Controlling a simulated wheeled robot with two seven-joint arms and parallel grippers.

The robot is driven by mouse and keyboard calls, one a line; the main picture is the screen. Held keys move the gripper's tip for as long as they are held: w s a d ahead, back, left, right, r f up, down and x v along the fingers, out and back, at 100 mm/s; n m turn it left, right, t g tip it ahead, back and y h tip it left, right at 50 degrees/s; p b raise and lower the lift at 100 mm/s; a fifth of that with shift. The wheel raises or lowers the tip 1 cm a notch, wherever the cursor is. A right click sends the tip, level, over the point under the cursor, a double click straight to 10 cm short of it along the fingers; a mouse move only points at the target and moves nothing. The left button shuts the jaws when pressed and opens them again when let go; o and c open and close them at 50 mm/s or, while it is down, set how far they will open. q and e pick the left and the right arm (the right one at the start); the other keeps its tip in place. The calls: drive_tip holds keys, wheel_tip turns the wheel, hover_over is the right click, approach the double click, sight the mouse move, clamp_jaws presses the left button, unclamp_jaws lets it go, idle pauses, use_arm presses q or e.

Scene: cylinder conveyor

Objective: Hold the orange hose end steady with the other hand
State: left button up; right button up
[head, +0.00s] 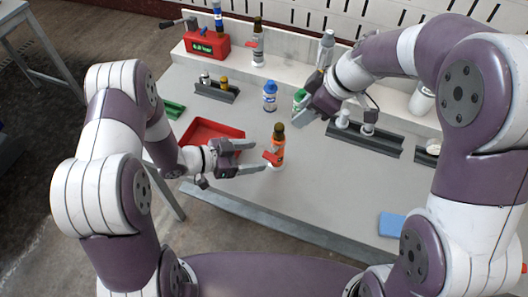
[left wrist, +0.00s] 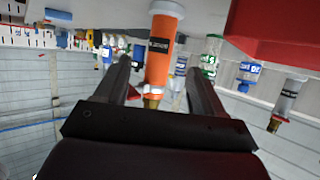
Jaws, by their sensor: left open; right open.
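An orange cylinder (head: 278,144) with a dark label, a brass-coloured tip and a white base stands upright on the grey table; I take it for the orange hose end. In the left wrist view the orange cylinder (left wrist: 159,52) appears upside down, between the two fingers. My left gripper (head: 260,155) is open, its fingertips reaching the cylinder from the left; I cannot tell whether they touch it. My right gripper (head: 318,108) is further back, over the table by a green-and-white bottle (head: 299,98). Its fingertips are partly hidden, with nothing seen held.
A red tray (head: 196,132) lies behind my left gripper. A blue-and-white bottle (head: 269,97), a dark rack (head: 216,91) and a longer dark rack (head: 385,143) stand further back. A blue pad (head: 392,224) lies front right. The table right of the orange cylinder is clear.

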sight(278, 152)
use_arm(q)
drive_tip(key=x, duration=0.7)
